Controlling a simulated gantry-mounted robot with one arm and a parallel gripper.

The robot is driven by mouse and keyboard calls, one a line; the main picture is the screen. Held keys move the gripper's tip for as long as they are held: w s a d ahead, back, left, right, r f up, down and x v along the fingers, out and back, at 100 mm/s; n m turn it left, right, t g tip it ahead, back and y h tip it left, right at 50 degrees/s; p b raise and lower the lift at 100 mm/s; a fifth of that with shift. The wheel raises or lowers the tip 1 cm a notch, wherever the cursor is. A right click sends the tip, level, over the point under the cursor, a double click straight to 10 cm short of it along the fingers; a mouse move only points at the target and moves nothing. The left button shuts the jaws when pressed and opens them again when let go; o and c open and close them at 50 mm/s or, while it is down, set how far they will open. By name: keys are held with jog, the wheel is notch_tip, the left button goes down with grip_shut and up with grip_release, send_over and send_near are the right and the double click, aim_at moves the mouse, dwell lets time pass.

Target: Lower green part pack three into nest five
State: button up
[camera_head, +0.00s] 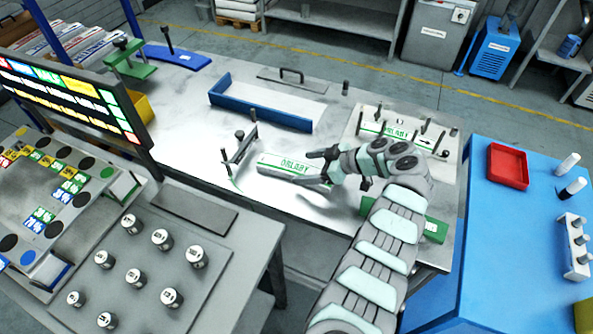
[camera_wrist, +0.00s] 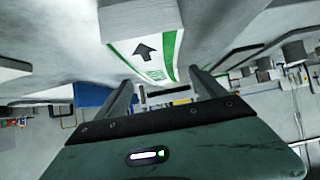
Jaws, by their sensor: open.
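A white pack with green stripes and green lettering (camera_head: 285,165) lies on the grey table, left of my gripper in the head view. In the wrist view the white pack with green edges and a black arrow (camera_wrist: 145,48) is just beyond the fingertips. My gripper (camera_head: 318,167) is open, and its two fingers (camera_wrist: 162,78) are spread with nothing clamped between them. I cannot tell whether they touch the pack. A similar pack with green lettering (camera_head: 388,131) lies on a pegged plate at the right. I cannot read any pack or nest number.
A blue-edged tray (camera_head: 262,116) stands behind the pack. A dark post fixture (camera_head: 239,150) is close to its left end. A green block (camera_head: 436,229) sits beside my arm. A blue cabinet with a red tray (camera_head: 508,166) is at the right. Several metal cylinders (camera_head: 161,238) stand at front left.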

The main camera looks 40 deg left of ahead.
aim_at(297, 168)
jog(key=shift+b+x, duration=0.4)
jog(key=shift+x, duration=1.9)
jog(key=c, duration=1.7)
